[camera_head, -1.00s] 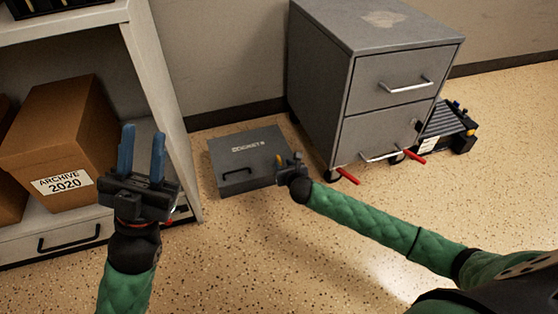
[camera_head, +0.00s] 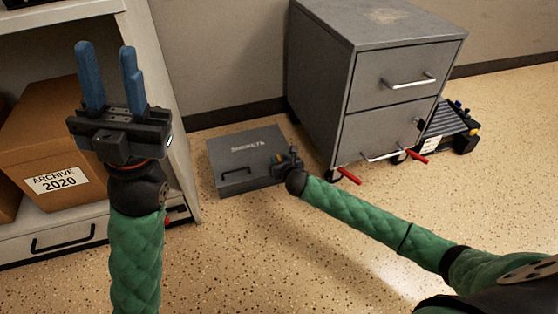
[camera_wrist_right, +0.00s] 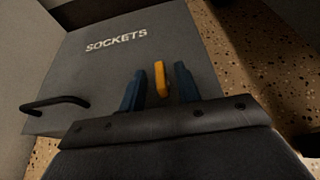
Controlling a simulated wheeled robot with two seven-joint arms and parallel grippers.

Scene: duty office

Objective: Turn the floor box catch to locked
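The floor box is a flat grey case (camera_head: 240,152) on the floor between the shelf and the cabinet. In the right wrist view its lid (camera_wrist_right: 130,65) reads SOCKETS, with a dark handle (camera_wrist_right: 55,104) on the left. The yellow catch (camera_wrist_right: 161,80) shows between the two blue fingers of my right gripper (camera_wrist_right: 158,88). The fingers are apart, with dark gaps beside the catch; its lower end is hidden. In the head view my right gripper (camera_head: 287,161) is at the box's right front corner. My left gripper (camera_head: 110,78) is raised, open and empty, in front of the shelf.
A grey cabinet (camera_head: 340,100) on casters with red levers (camera_head: 349,175) stands close right of the box. A shelf unit with an archive box (camera_head: 60,140) is at the left. A dark ribbed case (camera_head: 450,128) lies beyond the cabinet. The front floor is clear.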

